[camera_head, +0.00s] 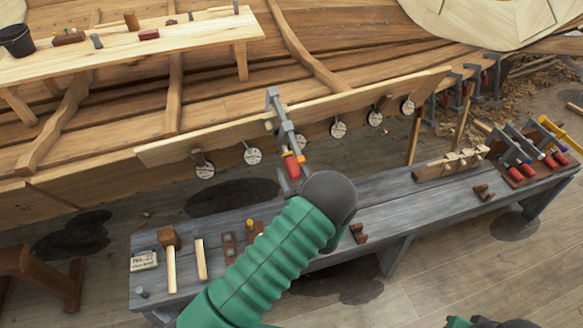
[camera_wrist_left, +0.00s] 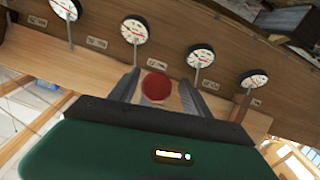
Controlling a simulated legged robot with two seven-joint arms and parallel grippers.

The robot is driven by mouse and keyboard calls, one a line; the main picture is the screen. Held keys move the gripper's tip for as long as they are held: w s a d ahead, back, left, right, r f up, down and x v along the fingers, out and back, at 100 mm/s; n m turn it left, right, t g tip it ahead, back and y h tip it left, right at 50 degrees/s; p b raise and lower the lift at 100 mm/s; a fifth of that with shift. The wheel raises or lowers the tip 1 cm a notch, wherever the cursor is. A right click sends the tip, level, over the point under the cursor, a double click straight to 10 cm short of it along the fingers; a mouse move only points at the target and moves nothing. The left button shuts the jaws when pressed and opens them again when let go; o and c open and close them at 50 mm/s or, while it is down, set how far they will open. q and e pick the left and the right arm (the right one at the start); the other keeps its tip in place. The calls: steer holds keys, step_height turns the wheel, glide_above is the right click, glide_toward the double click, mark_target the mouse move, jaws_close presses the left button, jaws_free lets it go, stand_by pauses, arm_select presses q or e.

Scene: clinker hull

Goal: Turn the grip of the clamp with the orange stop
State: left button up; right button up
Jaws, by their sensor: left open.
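The clamp with the orange stop (camera_head: 284,126) is a grey bar clamp on the edge of the hull plank. Its red grip (camera_head: 291,166) hangs below the orange stop, angled toward my left gripper (camera_head: 287,181). In the left wrist view the round end of the red grip (camera_wrist_left: 156,87) shows between the two grey fingers of my left gripper (camera_wrist_left: 156,94). The fingers are open, one on each side of it; I cannot tell whether either touches it. My wrist hides part of the fingers in the head view. My right gripper is not in view.
Round dials (camera_head: 253,156) hang along the plank. The grey bench (camera_head: 390,203) below carries a mallet (camera_head: 170,255) at left and several red-gripped clamps (camera_head: 525,165) at far right. More clamps (camera_head: 480,80) hold the plank's far end. The bench's middle is mostly clear.

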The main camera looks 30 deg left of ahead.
arm_select(q)
steer(key=shift+w+a, duration=0.4)
steer(key=shift+a, duration=0.15)
steer(key=shift+w+a, duration=0.1)
steer(key=shift+w, duration=0.05)
steer(key=shift+d+r, duration=0.2)
steer(key=shift+d, duration=0.4)
steer(key=shift+c, duration=1.4)
steer(key=shift+a+f, duration=0.1)
steer(key=shift+a, duration=0.25)
steer(key=c, duration=0.7)
steer(key=shift+c, duration=1.2)
steer(key=shift+d, duration=0.1)
jaws_close()
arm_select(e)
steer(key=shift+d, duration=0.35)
